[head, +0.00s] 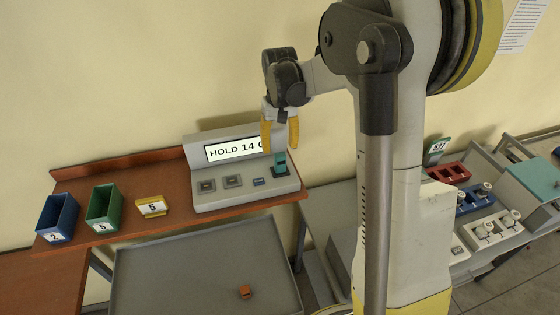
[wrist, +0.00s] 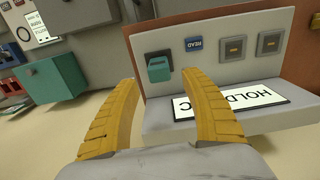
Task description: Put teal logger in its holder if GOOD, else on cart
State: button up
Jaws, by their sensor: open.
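The teal logger (head: 280,165) stands in the right-hand slot of a grey reader station (head: 245,193) on the brown shelf. It also shows in the wrist view (wrist: 159,70), just beyond my fingertips. My gripper (head: 280,147) is open and empty, with its yellow fingers pointing down above the logger. In the wrist view the fingers (wrist: 161,84) are spread apart, the logger lying between their lines. I cannot tell which object is the logger's holder or which is the cart.
A blue bin (head: 57,218), a green bin (head: 103,207) and a yellow numbered block (head: 152,206) stand left on the shelf. A grey tray (head: 190,265) below holds a small orange block (head: 245,291). Red (head: 449,174), blue (head: 475,199) and white racks (head: 490,232) stand right.

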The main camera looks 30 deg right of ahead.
aim_at(280, 155)
notch_tip(280, 155, down, 9)
jog(key=b, duration=0.6)
jog(key=shift+d, duration=0.1)
jog(key=shift+b, duration=0.5)
dwell(1.1)
grip_shut()
jog(key=shift+r, duration=0.1)
jog(key=shift+r+p, duration=1.6)
jog(key=shift+r, duration=1.35)
